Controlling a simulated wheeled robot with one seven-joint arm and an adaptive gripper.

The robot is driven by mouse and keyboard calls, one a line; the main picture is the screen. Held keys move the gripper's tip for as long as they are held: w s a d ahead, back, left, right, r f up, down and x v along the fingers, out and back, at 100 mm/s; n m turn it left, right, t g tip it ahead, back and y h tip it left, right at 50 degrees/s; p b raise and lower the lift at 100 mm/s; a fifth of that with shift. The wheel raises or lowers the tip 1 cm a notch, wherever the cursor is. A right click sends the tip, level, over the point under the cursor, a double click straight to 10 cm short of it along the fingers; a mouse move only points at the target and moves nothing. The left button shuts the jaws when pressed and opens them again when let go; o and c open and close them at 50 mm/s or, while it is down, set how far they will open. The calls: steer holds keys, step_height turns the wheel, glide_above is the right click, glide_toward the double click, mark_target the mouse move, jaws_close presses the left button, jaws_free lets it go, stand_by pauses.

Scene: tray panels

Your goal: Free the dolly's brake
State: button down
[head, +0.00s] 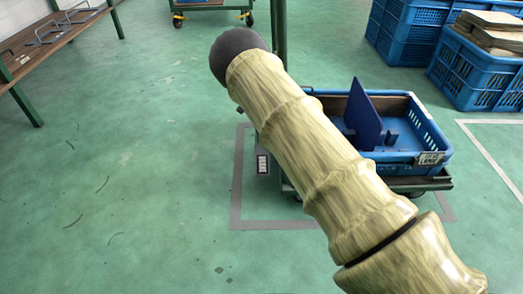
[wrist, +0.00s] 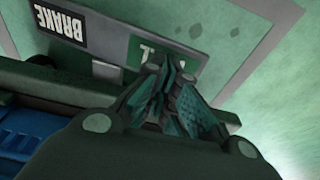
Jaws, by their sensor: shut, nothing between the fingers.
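The dolly (head: 437,182) stands on the floor, right of centre in the head view, with a blue crate (head: 437,133) on it. In the wrist view its dark edge runs across the left, above the blue crate side (wrist: 22,135). A black-and-white BRAKE label (wrist: 62,32) shows at upper left; beside it is a green plate (wrist: 131,52) with white lettering, partly covered by my fingers. My gripper (wrist: 167,75) is shut and empty, right at that plate in the picture; contact cannot be told. My arm hides the gripper in the head view. The brake's position is unclear.
A grey tape outline (head: 237,190) surrounds the dolly on the green floor. A blue divider panel (head: 363,115) stands up in the crate. Stacked blue crates (head: 405,50) stand at back right, a bench (head: 45,50) at back left. The left floor is clear.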

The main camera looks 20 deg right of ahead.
steer(key=shift+f, duration=1.9)
stand_by(1.4)
steer(key=shift+r, duration=0.15)
steer(key=shift+r+p, duration=3.05)
steer(key=shift+r, duration=0.4)
